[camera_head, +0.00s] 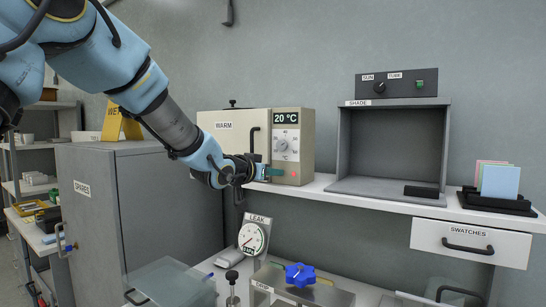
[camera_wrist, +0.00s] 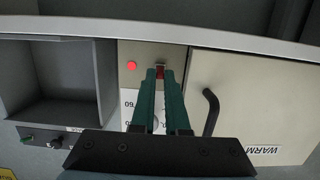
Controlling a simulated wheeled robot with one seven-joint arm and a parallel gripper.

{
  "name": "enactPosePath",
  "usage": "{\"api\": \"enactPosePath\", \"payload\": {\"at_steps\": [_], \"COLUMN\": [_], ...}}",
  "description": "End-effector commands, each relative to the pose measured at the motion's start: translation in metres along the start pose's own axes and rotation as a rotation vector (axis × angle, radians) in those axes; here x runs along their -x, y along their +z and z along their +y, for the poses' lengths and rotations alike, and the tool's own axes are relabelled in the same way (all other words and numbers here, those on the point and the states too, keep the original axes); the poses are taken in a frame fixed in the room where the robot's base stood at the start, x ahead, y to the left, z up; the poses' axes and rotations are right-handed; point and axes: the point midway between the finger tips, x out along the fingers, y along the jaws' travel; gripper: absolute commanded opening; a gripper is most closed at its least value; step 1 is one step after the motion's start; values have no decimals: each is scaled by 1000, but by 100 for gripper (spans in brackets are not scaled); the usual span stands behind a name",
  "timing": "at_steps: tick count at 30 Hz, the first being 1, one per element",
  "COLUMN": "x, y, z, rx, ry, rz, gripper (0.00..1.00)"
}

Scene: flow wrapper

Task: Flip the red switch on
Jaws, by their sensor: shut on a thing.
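The beige WARM oven (camera_head: 232,122) stands on the white shelf, with a control panel (camera_head: 307,125) on its right side. The red switch (camera_wrist: 160,67) is low on that panel and shows between my fingertips in the wrist view, which is upside down. My gripper (camera_head: 276,172) reaches the panel from the left; its green fingers (camera_wrist: 160,76) are shut on the switch. In the head view the fingers hide the switch. I cannot tell the switch's position.
The panel has a dial (camera_head: 284,145) and a 20 °C display (camera_head: 287,118). The oven's dark door handle (camera_wrist: 211,112) is close beside my fingers. The grey SHADE box (camera_head: 445,145) stands to the right.

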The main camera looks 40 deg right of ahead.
Motion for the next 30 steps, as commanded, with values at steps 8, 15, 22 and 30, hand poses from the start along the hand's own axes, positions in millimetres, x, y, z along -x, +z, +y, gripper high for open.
{"api": "enactPosePath", "payload": {"at_steps": [8, 15, 22, 30], "x": [0, -2, -3, -3], "y": [-14, -14, -14, -13], "z": [-1, -1, 0, 0], "rx": [2, 2, 1, 1], "ry": [-1, -1, 0, 0], "rz": [-175, -266, -305, -311], "gripper": [0, 0, 0, 0]}}
